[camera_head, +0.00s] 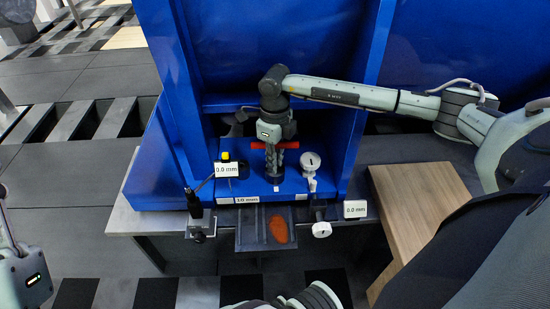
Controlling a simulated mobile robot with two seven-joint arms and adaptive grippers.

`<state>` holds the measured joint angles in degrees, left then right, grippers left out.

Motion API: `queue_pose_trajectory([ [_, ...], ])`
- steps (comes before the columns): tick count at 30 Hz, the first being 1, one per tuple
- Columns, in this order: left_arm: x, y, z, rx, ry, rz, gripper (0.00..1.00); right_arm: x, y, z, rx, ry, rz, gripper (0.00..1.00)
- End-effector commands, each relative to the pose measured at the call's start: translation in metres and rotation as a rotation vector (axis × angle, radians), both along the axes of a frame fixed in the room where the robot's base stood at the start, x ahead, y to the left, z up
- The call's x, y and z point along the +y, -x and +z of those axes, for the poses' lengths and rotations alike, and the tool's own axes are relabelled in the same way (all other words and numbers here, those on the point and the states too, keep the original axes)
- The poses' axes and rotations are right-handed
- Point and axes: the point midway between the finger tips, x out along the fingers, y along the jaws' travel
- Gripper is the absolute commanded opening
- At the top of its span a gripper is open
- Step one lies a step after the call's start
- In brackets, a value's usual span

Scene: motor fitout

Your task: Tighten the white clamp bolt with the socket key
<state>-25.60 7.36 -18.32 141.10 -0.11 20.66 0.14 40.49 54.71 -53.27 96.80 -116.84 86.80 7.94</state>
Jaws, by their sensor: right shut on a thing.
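The socket key has a red crossbar handle (289,145) and stands upright inside the blue housing. My right gripper (274,158) comes down from above and is shut on the key around its handle. The key's lower end meets a dark cylindrical part (274,174) on the blue ledge. A small white piece (276,188) shows at the front of that part; I cannot tell whether it is the white clamp bolt. The gripper and key hide the contact. Part of my left arm shows at the lower left edge, with its fingers out of frame.
White dial gauges stand right of the key (311,161) and below the ledge (321,229). A black-handled tool (194,204) is at the left. A grey tray (251,238) holds an orange piece (278,229). Blue walls (186,90) enclose the key's sides. A wooden board (415,210) lies right.

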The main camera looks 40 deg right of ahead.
Motion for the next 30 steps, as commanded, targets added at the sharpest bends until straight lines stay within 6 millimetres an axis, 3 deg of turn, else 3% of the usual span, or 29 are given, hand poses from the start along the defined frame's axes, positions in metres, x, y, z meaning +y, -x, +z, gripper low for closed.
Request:
queue_pose_trajectory([
  [14,0.0,0.0,0.0,0.0,0.0,0.0,0.22,0.0,-0.001,0.003,-0.001,-0.002,0.039,0.0],
  [30,0.0,0.0,0.021,0.0,0.0,0.0,0.22,0.0,-0.001,0.033,-0.003,-0.001,0.039,0.0],
])
